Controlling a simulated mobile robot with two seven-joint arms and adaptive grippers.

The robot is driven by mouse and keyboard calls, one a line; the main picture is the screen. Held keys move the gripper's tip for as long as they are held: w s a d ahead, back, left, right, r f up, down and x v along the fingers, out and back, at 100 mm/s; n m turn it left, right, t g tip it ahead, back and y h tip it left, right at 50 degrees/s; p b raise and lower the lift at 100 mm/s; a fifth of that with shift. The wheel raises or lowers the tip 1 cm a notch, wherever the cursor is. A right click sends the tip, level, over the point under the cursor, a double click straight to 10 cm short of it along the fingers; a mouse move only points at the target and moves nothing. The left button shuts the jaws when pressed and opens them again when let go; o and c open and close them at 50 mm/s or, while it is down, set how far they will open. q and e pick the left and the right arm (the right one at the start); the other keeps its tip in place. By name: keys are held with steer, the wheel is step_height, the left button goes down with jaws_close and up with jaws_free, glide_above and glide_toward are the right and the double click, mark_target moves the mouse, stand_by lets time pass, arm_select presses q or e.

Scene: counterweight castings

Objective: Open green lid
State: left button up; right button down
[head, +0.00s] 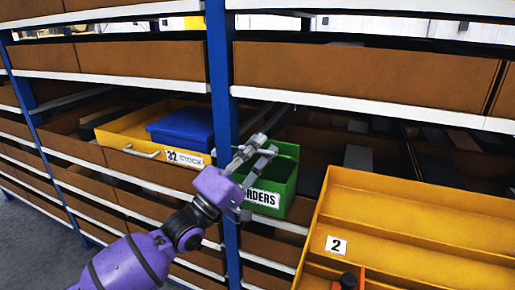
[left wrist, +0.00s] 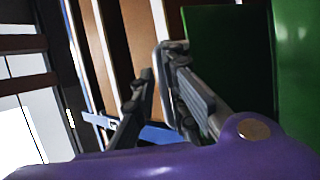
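A green box (head: 278,186) with a white label ending in "ADERS" sits on the shelf, right of a blue post. A green panel (head: 286,150) rises at its back edge; I cannot tell for sure whether it is the lid. My left gripper (head: 264,144) is at the box's left side, its two fingers apart with nothing visible between them. The fingers cover part of the box. In the left wrist view, the gripper (left wrist: 157,62) has green surfaces (left wrist: 228,50) close on its right; contact is unclear.
The blue post (head: 222,100) stands close to my left gripper. A yellow drawer (head: 125,131) labelled "32 STOCK" holds a blue box (head: 181,128). A yellow tray (head: 420,207) marked "2" is at the front right. Brown shelf bins surround the opening.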

arm_select(q)
steer(key=shift+s+a+f, duration=0.3)
steer(key=shift+f, duration=0.15)
steer(key=v, duration=1)
steer(key=shift+s+a, duration=0.25)
steer(key=shift+s, duration=0.05)
steer(key=shift+f, duration=0.2)
